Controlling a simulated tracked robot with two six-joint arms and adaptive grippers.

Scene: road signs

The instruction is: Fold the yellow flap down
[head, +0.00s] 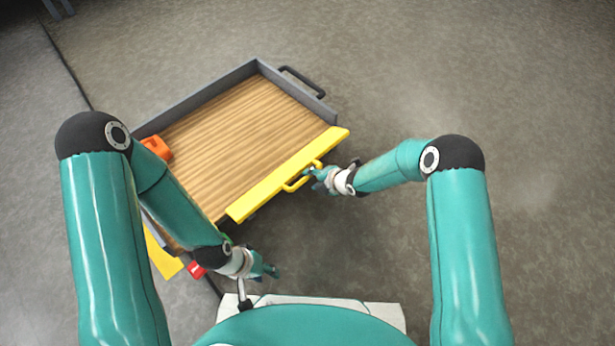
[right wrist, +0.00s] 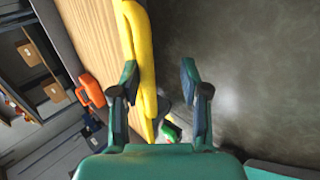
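The yellow flap (head: 285,178) runs along the near right edge of a wood-floored tray (head: 235,130) with grey walls. Its exact tilt is hard to judge. A yellow handle (head: 292,187) sticks out from its outer side. My right gripper (head: 310,174) is at the right part of this handle. In the right wrist view the flap (right wrist: 137,45) passes by my right gripper (right wrist: 158,75), whose fingers are spread apart; I see no firm hold. My left gripper (head: 272,270) hangs below the tray's near corner, away from the flap; its finger opening is too small to tell.
An orange part (head: 156,147) sits at the tray's left wall, and a red part (head: 197,269) is near the lower corner. Another yellow panel (head: 162,256) shows behind my left arm. A dark handle (head: 303,81) is on the far wall. The floor to the right is clear.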

